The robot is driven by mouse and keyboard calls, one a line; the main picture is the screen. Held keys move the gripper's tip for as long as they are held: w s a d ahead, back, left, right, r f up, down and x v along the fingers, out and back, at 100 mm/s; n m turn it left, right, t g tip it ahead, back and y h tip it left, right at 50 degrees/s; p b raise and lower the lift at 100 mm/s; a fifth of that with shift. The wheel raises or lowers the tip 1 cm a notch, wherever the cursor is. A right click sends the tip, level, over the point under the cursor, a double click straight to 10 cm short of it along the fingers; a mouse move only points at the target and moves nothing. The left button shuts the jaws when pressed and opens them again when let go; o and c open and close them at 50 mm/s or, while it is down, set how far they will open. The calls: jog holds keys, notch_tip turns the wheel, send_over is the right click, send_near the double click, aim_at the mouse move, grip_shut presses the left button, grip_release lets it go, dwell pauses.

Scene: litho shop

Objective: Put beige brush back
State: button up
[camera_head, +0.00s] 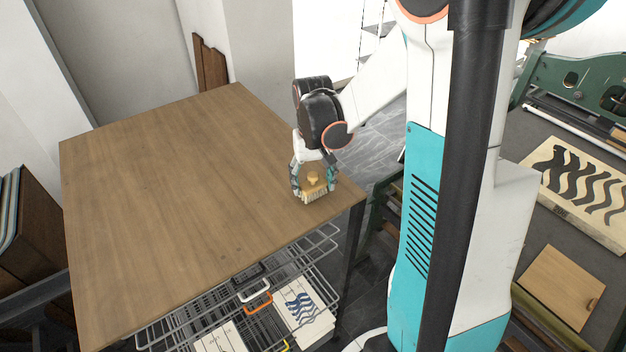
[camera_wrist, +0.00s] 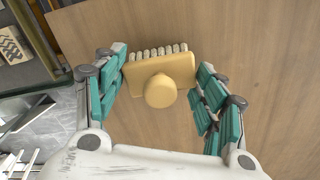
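The beige brush (camera_head: 316,194) is a yellowish-beige block with a round knob on top and a row of pale bristles. In the head view it is at the right edge of the wooden table, bristles down. I cannot tell if it touches the tabletop. My gripper (camera_head: 313,180) is above and around it, with a finger on either side. In the wrist view the brush (camera_wrist: 161,72) is between the teal fingers of my gripper (camera_wrist: 162,82).
The rest of the wooden tabletop (camera_head: 165,190) is bare. A wire rack (camera_head: 215,300) with prints is under its front edge. At the right, a press bed (camera_head: 525,225) holds a wavy-patterned print block (camera_head: 580,185) and a wooden board (camera_head: 560,285).

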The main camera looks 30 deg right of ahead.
aim_at(313, 175)
jog(key=shift+o, duration=1.4)
jog(key=shift+r, duration=0.15)
notch_tip(313, 175, up, 12)
jog(key=shift+s, duration=0.1)
